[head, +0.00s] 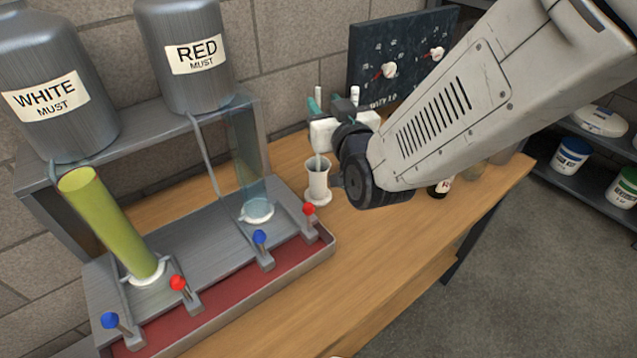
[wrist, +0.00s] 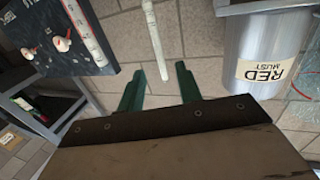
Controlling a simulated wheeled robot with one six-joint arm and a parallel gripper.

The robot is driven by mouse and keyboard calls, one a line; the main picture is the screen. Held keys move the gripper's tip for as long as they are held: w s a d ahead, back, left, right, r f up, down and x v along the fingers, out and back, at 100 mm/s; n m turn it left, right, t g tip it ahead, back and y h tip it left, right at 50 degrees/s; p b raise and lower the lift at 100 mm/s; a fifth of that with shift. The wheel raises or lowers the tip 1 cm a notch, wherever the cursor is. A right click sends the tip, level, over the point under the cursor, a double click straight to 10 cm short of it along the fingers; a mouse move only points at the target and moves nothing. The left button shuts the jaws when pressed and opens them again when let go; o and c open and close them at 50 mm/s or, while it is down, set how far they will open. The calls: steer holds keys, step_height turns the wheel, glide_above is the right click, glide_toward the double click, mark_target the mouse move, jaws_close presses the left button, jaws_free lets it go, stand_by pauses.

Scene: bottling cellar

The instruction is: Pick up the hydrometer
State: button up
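A slim pale rod, which looks like the hydrometer (head: 318,163), stands upright in a small white holder (head: 318,186) on the wooden bench. In the wrist view the hydrometer (wrist: 154,35) comes down from the top edge, and its end shows between my fingertips. My gripper (head: 330,104) is above the holder, partly hidden by its own body and arm. In the wrist view my gripper (wrist: 158,70) has its two green fingers apart, with a visible gap on both sides of the rod. I cannot tell whether the rod is fully between the fingers in depth.
A pale rod with markings (wrist: 88,32) stands close by, near the dark board (head: 400,55). The filling rack (head: 190,240), with a yellow-green tube (head: 108,220), a clear tube (head: 248,160) and colored levers, is at the left. The bench front (head: 400,255) is clear.

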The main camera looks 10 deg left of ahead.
mark_target(319, 101)
steer(key=x, duration=0.5)
steer(key=shift+w+a+f, duration=0.2)
steer(key=shift+a+f, duration=0.1)
steer(key=shift+a, duration=0.05)
jaws_close()
